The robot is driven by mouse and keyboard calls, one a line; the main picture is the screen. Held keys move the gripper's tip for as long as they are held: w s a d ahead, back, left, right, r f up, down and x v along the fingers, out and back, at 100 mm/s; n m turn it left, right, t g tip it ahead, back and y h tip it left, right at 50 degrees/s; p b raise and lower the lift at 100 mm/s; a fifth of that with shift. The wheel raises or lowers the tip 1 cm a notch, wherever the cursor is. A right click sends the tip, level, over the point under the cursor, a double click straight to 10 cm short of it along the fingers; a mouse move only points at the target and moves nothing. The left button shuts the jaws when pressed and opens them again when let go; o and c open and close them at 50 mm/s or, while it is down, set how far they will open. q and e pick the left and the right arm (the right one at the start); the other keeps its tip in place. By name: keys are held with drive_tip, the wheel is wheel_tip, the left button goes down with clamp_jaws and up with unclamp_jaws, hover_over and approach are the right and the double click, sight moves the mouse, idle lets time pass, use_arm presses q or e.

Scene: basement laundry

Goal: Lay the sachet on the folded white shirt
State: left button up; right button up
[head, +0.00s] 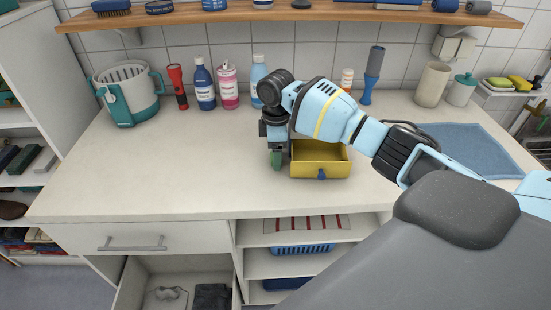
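My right gripper (277,158) hangs over the counter, pointing down, just left of a small open yellow box (321,171) with a blue knob on its front. A small dark green piece shows at the gripper's tips. I cannot tell whether it is the sachet or part of the fingers, nor whether the fingers are open or shut. My wrist hides part of the box's back. I cannot make out a folded white shirt in the head view. My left gripper is not in view.
A teal-and-white basket (130,95), a red flashlight (177,86), several bottles and a blue cloth (465,148) are on the counter (170,165). Its left and front areas are clear. Below, an open drawer holds dark cloth (211,297). A wooden shelf (290,15) runs above.

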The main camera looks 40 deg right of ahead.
drive_tip(key=shift+f, duration=0.4)
drive_tip(key=c, duration=1)
drive_tip(key=shift+c, duration=0.2)
wheel_tip(320, 180, up, 10)
drive_tip(key=shift+p, duration=0.3)
